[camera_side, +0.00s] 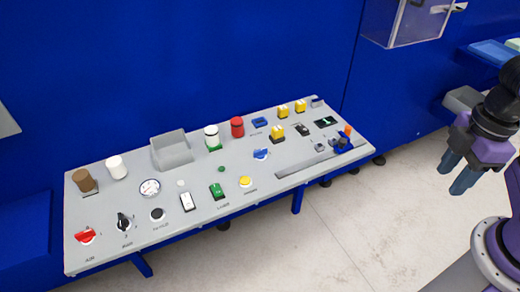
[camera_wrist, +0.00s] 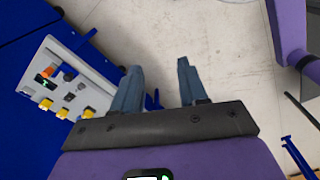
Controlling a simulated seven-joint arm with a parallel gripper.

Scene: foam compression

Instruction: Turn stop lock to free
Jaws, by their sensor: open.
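The grey control panel (camera_side: 118,201) stands in the side view with many knobs and switches. I cannot tell for sure which control is the stop lock; the labels are too small. A blue knob (camera_side: 261,154) sits mid-right on it, a red knob (camera_side: 86,235) and a black knob (camera_side: 124,222) at its left end. A blue part with an orange piece (camera_side: 347,130) is at the right end. My gripper (camera_side: 456,174) is open and empty, well right of the panel. In the wrist view, its fingers (camera_wrist: 160,70) are apart over bare floor, with the panel's end (camera_wrist: 100,92) at left.
A clear-fronted box (camera_side: 402,22) hangs upper right. The floor (camera_side: 385,220) between panel and gripper is clear.

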